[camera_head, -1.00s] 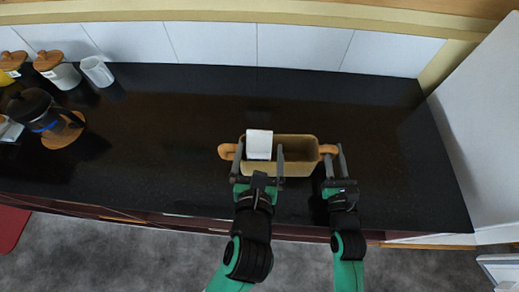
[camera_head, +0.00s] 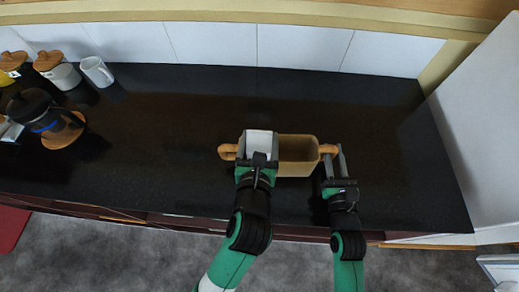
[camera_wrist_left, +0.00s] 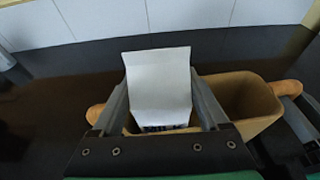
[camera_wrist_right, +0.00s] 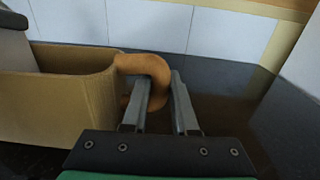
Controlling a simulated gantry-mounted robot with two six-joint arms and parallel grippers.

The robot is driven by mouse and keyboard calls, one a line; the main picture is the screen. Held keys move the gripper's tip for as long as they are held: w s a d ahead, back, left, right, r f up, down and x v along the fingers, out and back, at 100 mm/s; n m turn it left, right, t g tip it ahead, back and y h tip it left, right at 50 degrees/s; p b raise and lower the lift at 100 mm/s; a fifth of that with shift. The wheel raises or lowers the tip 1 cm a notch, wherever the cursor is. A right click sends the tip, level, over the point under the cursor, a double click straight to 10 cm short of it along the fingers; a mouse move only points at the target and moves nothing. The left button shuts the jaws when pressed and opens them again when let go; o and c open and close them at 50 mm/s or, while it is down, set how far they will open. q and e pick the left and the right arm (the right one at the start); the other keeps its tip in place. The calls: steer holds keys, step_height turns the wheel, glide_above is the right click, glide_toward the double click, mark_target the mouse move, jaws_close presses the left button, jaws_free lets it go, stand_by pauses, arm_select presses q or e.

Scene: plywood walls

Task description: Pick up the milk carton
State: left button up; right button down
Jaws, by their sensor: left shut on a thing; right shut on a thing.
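The milk carton (camera_head: 259,143), a white block, stands in the left part of a tan box (camera_head: 298,157) with orange-brown handles at both ends. My left gripper (camera_head: 258,158) is shut on the carton, one finger on each side; the carton's white face also shows between the fingers in the left wrist view (camera_wrist_left: 158,88). Its lower part is hidden inside the box. My right gripper (camera_head: 335,162) is shut on the box's right handle (camera_wrist_right: 148,68), whose curved bar passes between the fingers in the right wrist view.
A black counter (camera_head: 180,130) carries the box near its front edge. At the far left stand a white mug (camera_head: 97,72), a lidded canister (camera_head: 62,72) and a dark coffee press (camera_head: 38,108). A white panel (camera_head: 475,130) rises at the right. The counter's middle is clear.

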arm_select(q)
steer(key=shift+r, duration=0.1)
jaws_close()
steer(key=shift+r, duration=0.1)
step_height(320, 180, up, 18)
arm_select(e)
steer(key=c, duration=0.6)
jaws_free()
steer(key=shift+s, duration=0.15)
steer(key=s, duration=0.8)
steer(key=s+d, duration=0.1)
steer(key=s, duration=0.2)
steer(key=shift+s, duration=0.4)
